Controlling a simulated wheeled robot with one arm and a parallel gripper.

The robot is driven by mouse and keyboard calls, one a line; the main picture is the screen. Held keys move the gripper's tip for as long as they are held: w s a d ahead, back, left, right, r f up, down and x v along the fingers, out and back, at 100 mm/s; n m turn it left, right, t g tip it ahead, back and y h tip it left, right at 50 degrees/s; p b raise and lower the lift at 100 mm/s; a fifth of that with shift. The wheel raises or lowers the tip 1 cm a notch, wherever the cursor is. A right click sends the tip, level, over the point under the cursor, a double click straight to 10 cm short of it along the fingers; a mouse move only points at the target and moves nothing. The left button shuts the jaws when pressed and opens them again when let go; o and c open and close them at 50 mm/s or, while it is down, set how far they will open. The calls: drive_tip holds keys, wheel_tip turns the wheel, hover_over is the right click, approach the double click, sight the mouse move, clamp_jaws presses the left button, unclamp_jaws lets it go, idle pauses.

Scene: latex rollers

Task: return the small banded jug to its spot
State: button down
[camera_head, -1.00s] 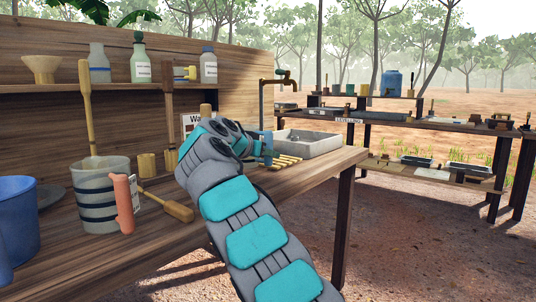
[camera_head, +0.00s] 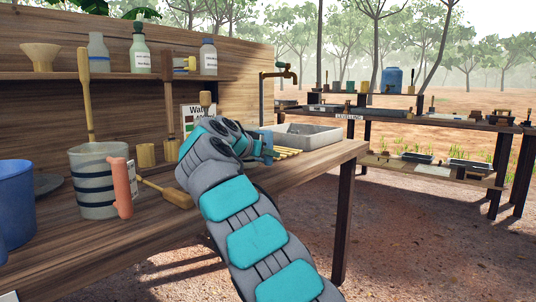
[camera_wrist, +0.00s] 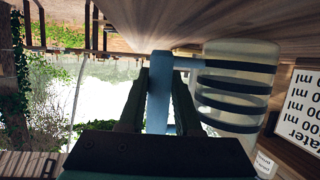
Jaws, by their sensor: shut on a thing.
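The small banded jug (camera_wrist: 235,85) is clear with dark bands. It shows upside down in the wrist view, on the right side. Its blue handle (camera_wrist: 158,95) stands between the two dark fingers of my gripper (camera_wrist: 160,78), which is shut on it. The jug's base is close to the wooden bench (camera_wrist: 200,25); I cannot tell whether it touches. In the head view my gripper (camera_head: 262,148) is over the bench near the tap, and my arm mostly hides the jug.
A large banded jug (camera_head: 92,190) with an orange handle stands at left, holding a wooden stick. A blue bucket (camera_head: 14,205) is beside it. A grey sink tray (camera_head: 310,137) and tap are beyond my gripper. A water sign (camera_wrist: 302,105) stands close beside the jug. Bottles line the shelf.

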drive_tip(key=shift+f+b, duration=0.35)
drive_tip(key=shift+f, duration=0.1)
drive_tip(key=c, duration=0.5)
unclamp_jaws()
